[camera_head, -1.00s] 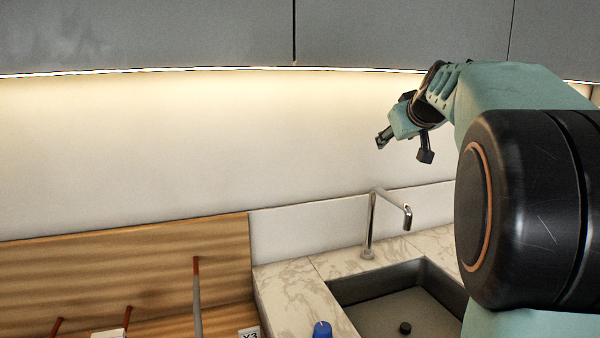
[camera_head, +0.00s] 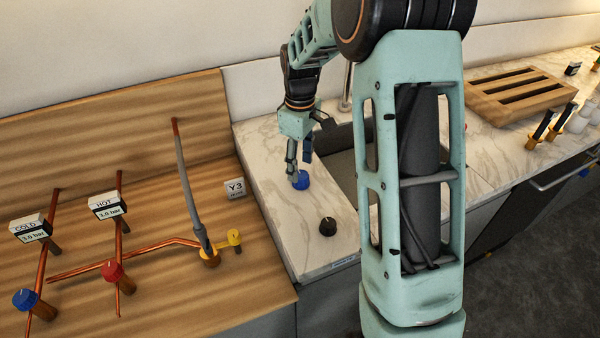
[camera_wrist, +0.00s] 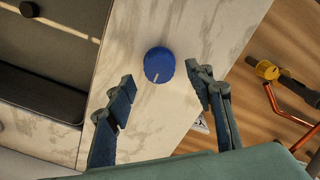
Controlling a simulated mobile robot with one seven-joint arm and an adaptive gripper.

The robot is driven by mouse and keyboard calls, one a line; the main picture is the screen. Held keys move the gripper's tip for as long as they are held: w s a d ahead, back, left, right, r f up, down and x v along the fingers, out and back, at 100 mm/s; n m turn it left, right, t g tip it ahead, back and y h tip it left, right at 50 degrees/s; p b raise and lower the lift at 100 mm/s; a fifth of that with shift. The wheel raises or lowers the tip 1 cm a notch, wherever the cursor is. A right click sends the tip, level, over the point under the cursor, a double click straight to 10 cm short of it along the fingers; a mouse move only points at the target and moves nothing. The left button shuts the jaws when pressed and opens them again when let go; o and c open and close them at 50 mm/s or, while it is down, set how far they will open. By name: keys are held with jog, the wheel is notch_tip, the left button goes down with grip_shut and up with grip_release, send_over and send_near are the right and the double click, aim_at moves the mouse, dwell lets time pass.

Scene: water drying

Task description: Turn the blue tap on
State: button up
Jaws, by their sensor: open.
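A round blue tap knob (camera_head: 301,180) with a pale mark on its top stands on the marble counter beside the sink. It also shows in the wrist view (camera_wrist: 159,66), just ahead of and between the fingertips. My gripper (camera_head: 300,158) points down over this knob with its fingers spread and empty. In the wrist view a visible gap separates the knob from each finger; whether they touch it is not seen. A second blue knob (camera_head: 26,299) sits on the copper pipe under the COLD gauge (camera_head: 30,229) at far left, well away from my gripper.
A black knob (camera_head: 327,226) stands on the counter in front of the blue one. The sink (camera_head: 340,166) lies to the right, partly hidden by my arm. On the wooden panel are a red knob (camera_head: 112,270), a HOT gauge (camera_head: 107,205) and a yellow valve (camera_head: 234,237).

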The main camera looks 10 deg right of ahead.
aim_at(300, 174)
jog(key=shift+f, duration=2.15)
jog(key=shift+c, duration=0.6)
jog(key=c, duration=1)
